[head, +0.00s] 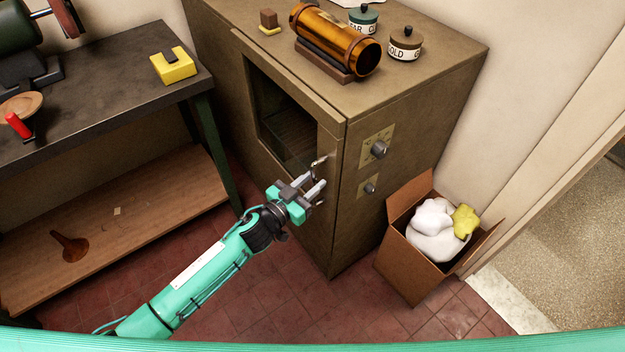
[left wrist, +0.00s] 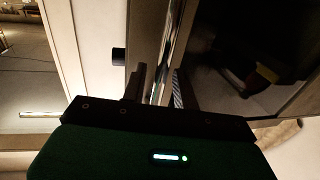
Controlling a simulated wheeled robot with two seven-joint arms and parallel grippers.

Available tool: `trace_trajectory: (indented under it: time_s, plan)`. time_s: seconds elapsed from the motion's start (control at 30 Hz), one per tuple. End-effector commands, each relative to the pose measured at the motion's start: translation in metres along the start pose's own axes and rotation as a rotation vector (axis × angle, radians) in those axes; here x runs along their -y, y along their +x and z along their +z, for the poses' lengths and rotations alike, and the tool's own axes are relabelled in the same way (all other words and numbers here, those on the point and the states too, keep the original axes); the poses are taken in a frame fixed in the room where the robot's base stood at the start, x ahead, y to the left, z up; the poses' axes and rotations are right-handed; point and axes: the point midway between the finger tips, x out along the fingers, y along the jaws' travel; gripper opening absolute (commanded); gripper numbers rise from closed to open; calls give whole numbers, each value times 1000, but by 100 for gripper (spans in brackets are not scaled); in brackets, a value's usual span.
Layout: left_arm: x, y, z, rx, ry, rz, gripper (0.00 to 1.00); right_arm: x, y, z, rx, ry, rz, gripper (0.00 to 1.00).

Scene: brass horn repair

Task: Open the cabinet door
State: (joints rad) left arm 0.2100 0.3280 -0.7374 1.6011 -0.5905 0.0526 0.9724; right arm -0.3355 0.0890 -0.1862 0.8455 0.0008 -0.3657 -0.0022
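The brown cabinet (head: 415,105) stands against the wall. Its door (head: 325,225), with a dark glass window (head: 285,120), faces left and looks shut. A metal handle (head: 319,161) sits near the door's right edge. My left gripper (head: 314,181) is at the handle with its two fingers apart. In the left wrist view, the shiny handle bar (left wrist: 168,55) runs between the fingers of the left gripper (left wrist: 158,88). I cannot tell if either finger touches it. My right gripper is in neither view.
A cardboard box (head: 405,262) with white and yellow cloths stands on the floor right of the cabinet. A workbench (head: 120,85) with a lower shelf is at the left. An amber cylinder (head: 335,40) and jars rest on the cabinet. Tiled floor before the door is clear.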

Motion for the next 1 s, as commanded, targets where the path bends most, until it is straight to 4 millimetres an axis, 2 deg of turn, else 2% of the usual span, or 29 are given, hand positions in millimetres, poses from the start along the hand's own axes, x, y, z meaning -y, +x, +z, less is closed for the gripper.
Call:
trace_trajectory:
  time_s: [0.1,0.37,0.53,0.83,1.0]
  plan:
    - [0,6,0,0,0,0,30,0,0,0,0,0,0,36]
    - [0,7,0,0,0,0,30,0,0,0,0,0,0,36]
    - [0,7,0,0,0,0,0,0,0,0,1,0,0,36]
    - [1,5,0,1,0,3,0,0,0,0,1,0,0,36]
    - [5,-7,0,2,1,27,0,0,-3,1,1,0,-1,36]
